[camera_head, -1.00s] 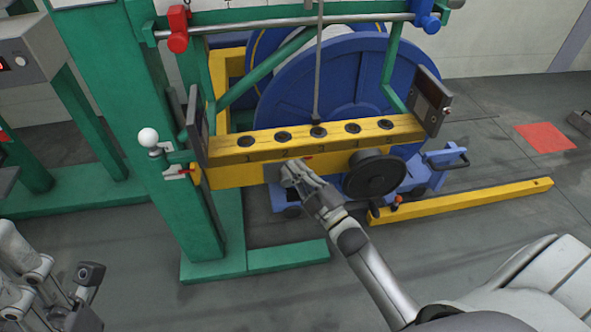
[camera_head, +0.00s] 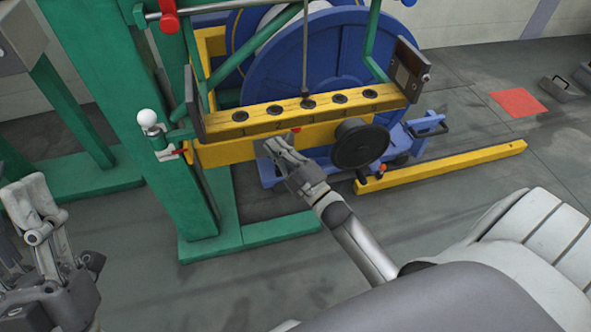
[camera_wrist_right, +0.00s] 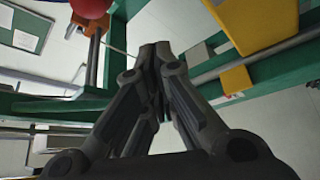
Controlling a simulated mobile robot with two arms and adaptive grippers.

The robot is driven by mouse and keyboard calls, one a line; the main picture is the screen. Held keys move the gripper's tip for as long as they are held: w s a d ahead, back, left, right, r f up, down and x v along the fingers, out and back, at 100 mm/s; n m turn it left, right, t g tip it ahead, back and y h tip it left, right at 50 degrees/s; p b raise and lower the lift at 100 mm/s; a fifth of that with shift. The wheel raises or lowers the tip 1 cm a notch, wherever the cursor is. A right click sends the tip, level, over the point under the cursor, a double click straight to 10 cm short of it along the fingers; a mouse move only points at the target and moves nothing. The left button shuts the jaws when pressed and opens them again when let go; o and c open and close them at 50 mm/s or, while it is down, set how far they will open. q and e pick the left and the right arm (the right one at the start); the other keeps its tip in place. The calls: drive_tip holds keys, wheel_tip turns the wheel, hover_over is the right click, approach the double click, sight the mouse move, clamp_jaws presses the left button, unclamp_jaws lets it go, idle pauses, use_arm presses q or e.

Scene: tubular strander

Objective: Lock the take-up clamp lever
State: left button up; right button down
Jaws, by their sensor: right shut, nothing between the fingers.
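A lever with a white ball knob (camera_head: 147,118) stands upright at the left end of the yellow beam (camera_head: 235,150), beside the green post. A small red pointer (camera_head: 180,152) is below it. I cannot tell for sure that this is the take-up clamp lever. My right gripper (camera_head: 270,146) is shut and empty in front of the beam, left of the black handwheel (camera_head: 359,145) and well to the right of the ball knob. In the right wrist view its closed fingers (camera_wrist_right: 158,52) point up, with a red rounded part (camera_wrist_right: 90,7) beyond them.
A blue reel (camera_head: 335,70) stands behind the beam. The green post (camera_head: 185,160) and its foot (camera_head: 280,228) stand on the left. A yellow floor bar (camera_head: 450,168) lies at right. A red clamp (camera_head: 168,16) sits on the upper rod. Floor in front is clear.

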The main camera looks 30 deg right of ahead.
use_arm(q)
drive_tip(key=w+d+f+g+y+p, duration=0.1)
drive_tip(key=w+f+g, duration=0.3)
drive_tip(key=w, duration=0.1)
drive_tip(key=shift+f+y, duration=0.3)
use_arm(e)
drive_tip(key=v, duration=0.8)
drive_tip(key=shift+d, duration=0.3)
use_arm(q)
drive_tip(key=shift+w, duration=0.1)
